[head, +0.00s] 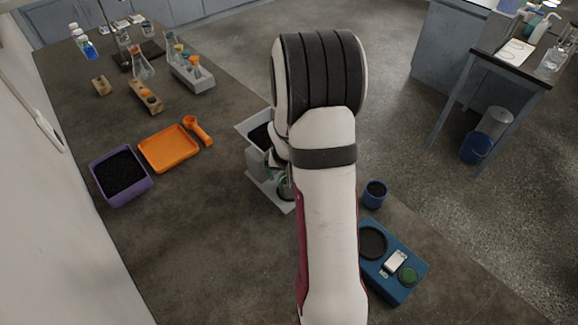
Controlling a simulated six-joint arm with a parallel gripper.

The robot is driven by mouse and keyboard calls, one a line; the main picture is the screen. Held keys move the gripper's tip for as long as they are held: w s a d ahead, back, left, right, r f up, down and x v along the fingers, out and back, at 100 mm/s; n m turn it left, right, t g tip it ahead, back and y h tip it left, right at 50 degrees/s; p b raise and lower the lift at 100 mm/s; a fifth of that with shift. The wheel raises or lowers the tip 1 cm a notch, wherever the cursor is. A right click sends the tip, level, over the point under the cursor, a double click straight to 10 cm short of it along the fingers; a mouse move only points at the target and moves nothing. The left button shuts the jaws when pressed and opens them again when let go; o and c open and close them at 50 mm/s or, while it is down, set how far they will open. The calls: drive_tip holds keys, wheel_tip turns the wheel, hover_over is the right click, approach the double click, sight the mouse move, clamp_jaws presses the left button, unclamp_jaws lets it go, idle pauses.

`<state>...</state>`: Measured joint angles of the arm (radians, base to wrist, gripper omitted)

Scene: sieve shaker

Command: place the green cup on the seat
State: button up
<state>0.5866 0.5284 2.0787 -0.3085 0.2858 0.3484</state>
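My arm covers the middle of the head view. Part of my wrist and gripper (276,158) shows at the arm's left edge, in front of a light grey shaker-like unit (257,176); the fingertips cannot be made out. A small green-rimmed round thing (284,188), possibly the green cup, shows low in that unit, partly hidden by my arm. Whether my gripper touches it is hidden. I cannot clearly identify the seat. A blue device (408,259) to the right has a dark round plate (372,242) and a green round part (408,277).
A blue cup with dark contents (374,195) stands right of my arm. At left are a purple tray of dark grains (121,201), an orange tray (168,165) and an orange scoop (199,131). Glassware and racks (190,72) stand farther back. The front-left bench is clear.

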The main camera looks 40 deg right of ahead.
drive_tip(key=v, duration=0.8)
drive_tip(key=shift+a+r, duration=0.15)
drive_tip(key=shift+r, duration=0.2)
drive_tip(key=s+a+r+n+g+y, duration=0.1)
drive_tip(key=s+a+r+y, duration=0.1)
drive_tip(key=s+a, duration=0.7)
drive_tip(key=s+a+r+n+g+y, duration=0.1)
drive_tip(key=s+a+r, duration=0.4)
drive_tip(key=s+a, duration=0.5)
drive_tip(key=a+n+y, duration=0.1)
drive_tip(key=a, duration=0.5)
drive_tip(key=shift+a+g, duration=0.15)
drive_tip(key=shift+g, duration=0.15)
